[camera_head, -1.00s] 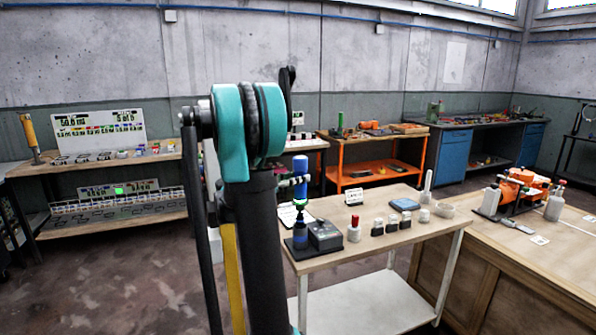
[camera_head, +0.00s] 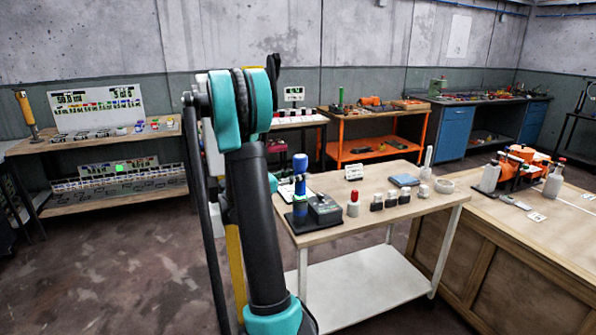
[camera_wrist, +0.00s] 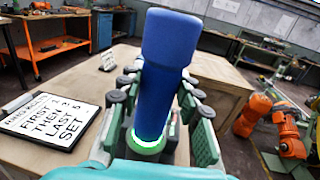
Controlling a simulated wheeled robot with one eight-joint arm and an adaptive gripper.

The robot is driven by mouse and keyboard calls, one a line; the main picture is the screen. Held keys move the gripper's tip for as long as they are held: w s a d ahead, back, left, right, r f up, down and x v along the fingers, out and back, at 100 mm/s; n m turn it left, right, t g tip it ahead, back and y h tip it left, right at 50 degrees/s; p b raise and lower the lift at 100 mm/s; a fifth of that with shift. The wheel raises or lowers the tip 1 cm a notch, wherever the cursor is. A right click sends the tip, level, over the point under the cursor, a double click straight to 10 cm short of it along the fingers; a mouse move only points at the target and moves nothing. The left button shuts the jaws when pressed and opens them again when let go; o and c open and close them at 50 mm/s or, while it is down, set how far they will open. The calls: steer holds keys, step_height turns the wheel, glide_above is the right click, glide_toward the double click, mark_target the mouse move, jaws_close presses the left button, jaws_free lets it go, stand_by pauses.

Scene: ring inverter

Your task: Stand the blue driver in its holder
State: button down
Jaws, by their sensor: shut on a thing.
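The blue driver (camera_head: 300,163) stands upright in my gripper (camera_head: 299,183), above the holder. In the wrist view the blue driver (camera_wrist: 165,80) is close up, its handle between the two fingers of my gripper (camera_wrist: 160,92). A green glowing ring (camera_wrist: 148,143) surrounds its lower part. The holder (camera_head: 299,210) is a dark blue cup on a black base at the left end of the light wooden table. The driver's lower end meets or enters the cup; I cannot tell how deep. The fingers hide part of it.
A printed sign (camera_wrist: 50,125) lies left of the driver. My arm covers the left edge of the table.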

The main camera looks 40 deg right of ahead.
steer(key=shift+f, duration=0.3)
stand_by(0.6)
steer(key=c, duration=1)
jaws_free()
steer(key=shift+a, duration=0.1)
steer(key=w+a, duration=0.1)
steer(key=a, duration=1.1)
steer(key=s+a+f+m+t+y, duration=0.4)
steer(key=s+a+f+m+y, duration=0.4)
steer(key=s+f+y, duration=0.25)
steer(key=s+a+f+m+y, duration=0.2)
steer(key=s+a+m, duration=0.1)
steer(key=a, duration=0.2)
steer(key=s+a+f+m+t+y, duration=0.1)
steer(key=s+a+f+m+y, duration=0.1)
steer(key=a, duration=0.4)
steer(key=s+a+f+m+y, duration=0.3)
steer(key=s+a+m, duration=0.1)
steer(key=a, duration=0.1)
steer(key=shift+s+a+t+y, duration=0.15)
steer(key=shift+t+y, duration=0.2)
steer(key=shift+t, duration=0.05)
